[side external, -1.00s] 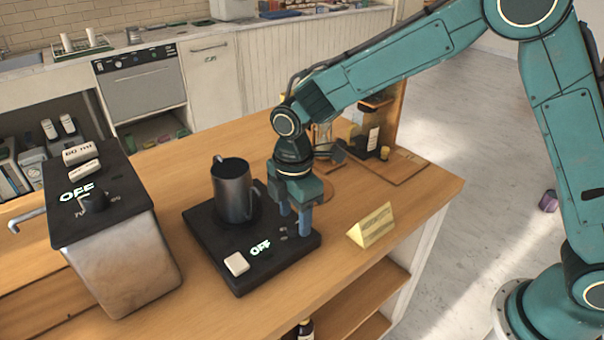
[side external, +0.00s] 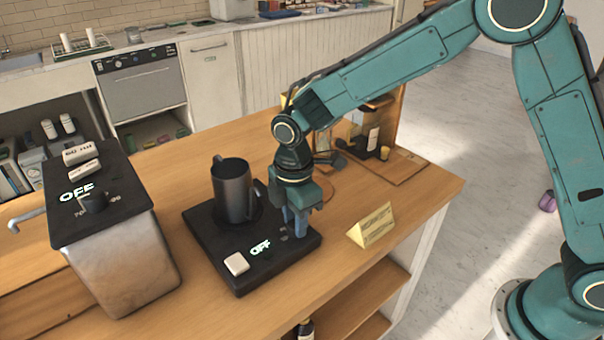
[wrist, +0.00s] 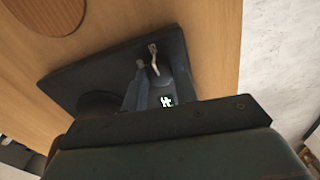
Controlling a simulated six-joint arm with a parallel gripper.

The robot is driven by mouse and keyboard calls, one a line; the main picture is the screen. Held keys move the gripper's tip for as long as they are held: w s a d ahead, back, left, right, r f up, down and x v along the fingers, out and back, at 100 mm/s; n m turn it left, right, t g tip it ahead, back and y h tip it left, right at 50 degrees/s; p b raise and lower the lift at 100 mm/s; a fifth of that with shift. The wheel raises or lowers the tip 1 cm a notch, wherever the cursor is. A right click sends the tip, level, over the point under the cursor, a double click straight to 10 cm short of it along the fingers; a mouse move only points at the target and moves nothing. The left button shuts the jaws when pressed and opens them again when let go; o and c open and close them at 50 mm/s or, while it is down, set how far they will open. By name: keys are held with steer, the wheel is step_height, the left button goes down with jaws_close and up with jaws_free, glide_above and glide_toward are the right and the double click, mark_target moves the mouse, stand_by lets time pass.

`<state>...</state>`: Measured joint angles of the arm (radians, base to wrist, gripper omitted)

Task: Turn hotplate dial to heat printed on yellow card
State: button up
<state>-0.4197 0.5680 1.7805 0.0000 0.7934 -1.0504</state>
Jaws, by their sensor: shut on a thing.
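The black hotplate (side external: 213,241) sits on the wooden counter with its display (side external: 260,248) lit and reading OFF. The display also glows in the wrist view (wrist: 167,101). My gripper (side external: 296,232) points down at the hotplate's right front part, its fingers closed together at the dial. In the wrist view the dial (wrist: 154,60) shows as a small light-coloured piece between the fingertips; its setting is not readable. In the side view the fingers mostly hide it. The yellow card (side external: 372,226) stands folded on the counter right of the hotplate; its print is too small to read.
A dark metal mug (side external: 233,190) stands on the hotplate close beside my gripper.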

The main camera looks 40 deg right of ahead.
steer(key=shift+m, duration=0.5)
steer(key=o, duration=1)
steer(key=shift+c, duration=0.2)
steer(key=shift+r, duration=0.1)
step_height(320, 180, up, 14)
